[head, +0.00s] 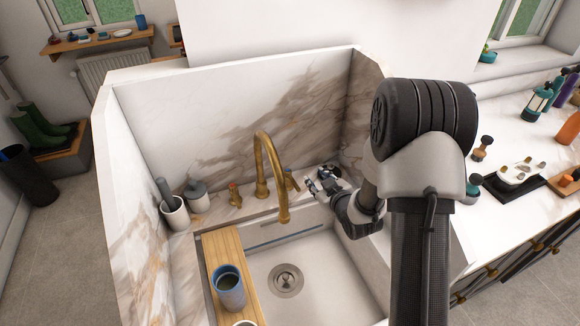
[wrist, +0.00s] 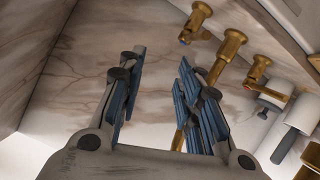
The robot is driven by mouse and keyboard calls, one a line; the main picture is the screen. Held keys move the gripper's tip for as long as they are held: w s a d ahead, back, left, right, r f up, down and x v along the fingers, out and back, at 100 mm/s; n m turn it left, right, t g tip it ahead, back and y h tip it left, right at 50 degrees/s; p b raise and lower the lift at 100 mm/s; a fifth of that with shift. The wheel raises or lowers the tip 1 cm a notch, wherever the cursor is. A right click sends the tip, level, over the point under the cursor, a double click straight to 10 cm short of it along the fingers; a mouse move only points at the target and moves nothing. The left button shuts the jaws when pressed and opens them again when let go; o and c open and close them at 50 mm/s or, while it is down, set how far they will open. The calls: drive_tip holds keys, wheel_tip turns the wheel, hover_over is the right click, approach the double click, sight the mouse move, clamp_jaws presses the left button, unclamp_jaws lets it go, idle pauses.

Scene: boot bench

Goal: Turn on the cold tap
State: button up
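The cold tap (wrist: 198,20) is a brass handle with a small blue mark, at the top of the wrist view. In the head view it is the brass handle (head: 291,181) right of the tall curved brass spout (head: 262,165). The hot tap (head: 234,194), with a reddish mark, stands left of the spout; it also shows in the wrist view (wrist: 259,70). My gripper (head: 320,184) is just right of the cold tap. In the wrist view my gripper (wrist: 160,85) is open, with nothing between its fingers. The cold tap lies beyond the right finger, apart from it.
The white sink (head: 320,265) lies in front, with a wooden board (head: 222,249) and a blue cup (head: 230,290) on its left. Marble splashbacks (head: 230,125) enclose the back and sides.

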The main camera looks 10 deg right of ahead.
wheel_tip(320, 180, down, 7)
drive_tip(key=s+a+t+y+p, duration=0.1)
drive_tip(key=s+t+y+p, duration=0.1)
drive_tip(key=s, duration=0.1)
drive_tip(key=t+b, duration=0.2)
drive_tip(key=t, duration=0.1)
approach(289, 174)
drive_tip(key=shift+m, duration=0.4)
drive_tip(key=x, duration=0.5)
drive_tip(key=shift+r, duration=0.1)
drive_tip(key=shift+c, duration=0.4)
clamp_jaws()
